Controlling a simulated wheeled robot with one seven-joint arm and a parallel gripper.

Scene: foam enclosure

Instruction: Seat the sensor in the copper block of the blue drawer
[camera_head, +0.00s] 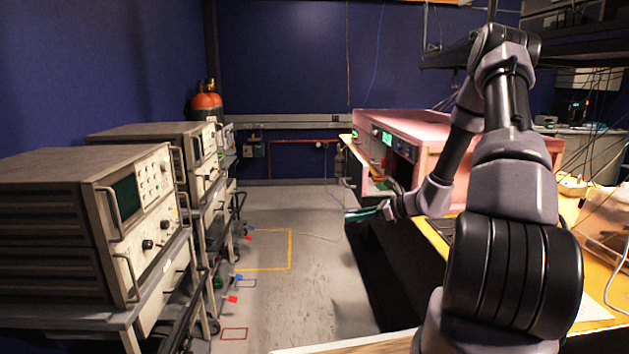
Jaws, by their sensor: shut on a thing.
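My gripper (374,212) is at the end of my arm, in front of the open side of a pink foam enclosure (465,142). It is shut on a small teal thing (362,214), held out over the gap at the bench's left edge. It is too small to tell whether this is the sensor. The enclosure's front has a dark panel with a green display (387,138) and a dark opening below. Small orange and green parts (380,181) show at the opening, just above my gripper. I cannot make out the blue drawer or the copper block.
Grey instruments (135,225) on carts line the left side. The floor aisle (300,285) between is clear, with yellow tape and small coloured flags. A yellow bench with cables and a clear box (606,232) lies right of my arm.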

